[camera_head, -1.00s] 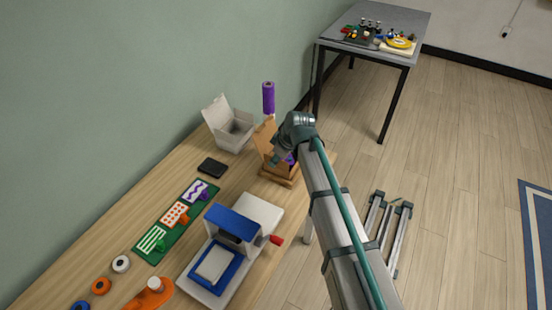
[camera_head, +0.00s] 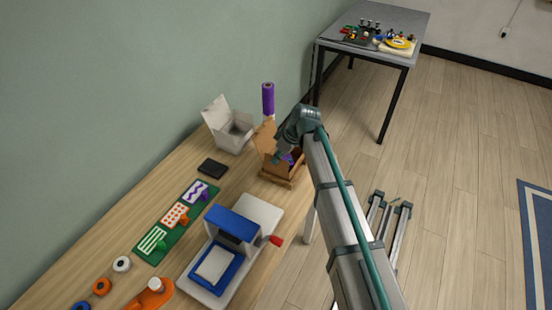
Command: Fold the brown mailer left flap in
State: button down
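The brown mailer (camera_head: 270,168) is an open cardboard box near the far right end of the wooden bench. A brown flap (camera_head: 264,135) stands up at its back left. Something purple and teal shows inside the box, partly hidden. My gripper (camera_head: 281,155) points down over the mailer from the right, at or just above its opening. My arm's wrist hides part of the box's back and right side. The fingers are small and dark here, and I cannot tell whether they are open or shut, or whether they touch a flap.
A white open box (camera_head: 232,128) stands behind left of the mailer, with a purple roll (camera_head: 268,98) behind. A black block (camera_head: 212,168), a green stamp tray (camera_head: 154,244) and a blue-and-white press (camera_head: 222,262) with a red handle lie nearer. Bare bench runs along the wall.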

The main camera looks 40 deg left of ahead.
aim_at(272, 166)
jog(key=g, duration=0.1)
jog(key=w+g, duration=0.1)
jog(key=w+m+g, duration=0.1)
jog(key=g, duration=0.1)
jog(key=shift+w+a+f, duration=0.15)
jog(key=shift+a+f, duration=0.1)
jog(key=shift+f, duration=0.05)
jog(key=shift+w+f+m+g+h, duration=0.1)
jog(key=shift+w+f+m+g, duration=0.1)
jog(key=shift+g, duration=0.55)
jog(key=shift+w+f+m+g+h, duration=0.1)
jog(key=shift+f+m+g, duration=0.05)
jog(key=shift+g, duration=0.55)
jog(key=shift+w+f+m+g+h, duration=0.1)
jog(key=shift+w+f+m+g, duration=0.1)
jog(key=shift+g, duration=0.55)
jog(key=shift+s, duration=0.1)
jog(key=c, duration=1.4)
grip_release()
jog(key=shift+v, duration=3.7)
